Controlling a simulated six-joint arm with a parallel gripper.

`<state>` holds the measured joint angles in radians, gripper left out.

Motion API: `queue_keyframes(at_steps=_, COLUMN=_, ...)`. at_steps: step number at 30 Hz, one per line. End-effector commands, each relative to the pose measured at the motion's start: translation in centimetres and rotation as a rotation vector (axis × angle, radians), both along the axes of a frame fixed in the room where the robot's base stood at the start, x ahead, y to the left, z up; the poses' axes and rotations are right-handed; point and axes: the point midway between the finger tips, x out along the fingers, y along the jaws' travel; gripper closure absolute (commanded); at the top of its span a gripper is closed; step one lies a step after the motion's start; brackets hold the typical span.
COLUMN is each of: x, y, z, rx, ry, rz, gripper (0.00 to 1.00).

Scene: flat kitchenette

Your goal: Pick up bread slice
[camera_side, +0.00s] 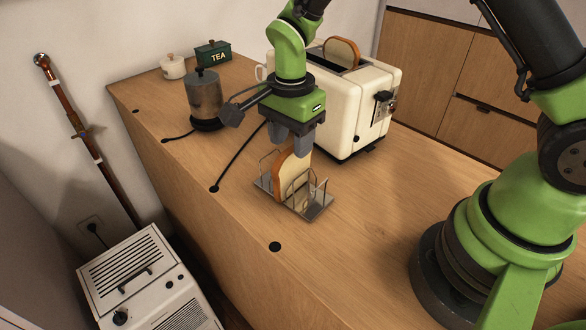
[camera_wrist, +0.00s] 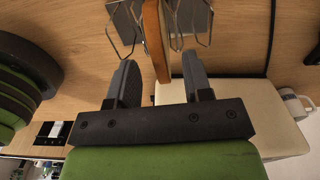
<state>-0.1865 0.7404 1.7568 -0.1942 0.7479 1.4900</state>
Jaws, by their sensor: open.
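A bread slice (camera_side: 290,176) with a brown crust stands upright in a wire toast rack (camera_side: 316,206) on the wooden counter. In the wrist view the same slice (camera_wrist: 155,40) shows edge-on between the wires of the rack (camera_wrist: 191,20). My gripper (camera_side: 290,145) points down just above the slice. In the wrist view my gripper (camera_wrist: 160,82) is open, with one finger on each side of the slice's edge. I cannot tell whether either finger touches it. A second bread slice (camera_side: 342,50) sticks up out of the cream toaster (camera_side: 345,105) behind my gripper.
The toaster stands close behind the rack. Cables cross the counter at left. The counter's front is clear around a black hole (camera_side: 275,246).

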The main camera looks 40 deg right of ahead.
Motion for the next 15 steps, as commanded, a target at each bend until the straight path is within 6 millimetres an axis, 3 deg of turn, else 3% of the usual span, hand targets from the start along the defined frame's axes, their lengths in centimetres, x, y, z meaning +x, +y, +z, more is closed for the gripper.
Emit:
queue_keyframes(at_steps=7, x=-0.1, y=0.1, z=-3.8, rx=0.000, ry=0.004, rz=0.002, gripper=0.54)
queue_keyframes(at_steps=15, x=-0.1, y=0.1, z=-4.4, rx=0.001, ry=0.000, rz=0.001, gripper=0.54)
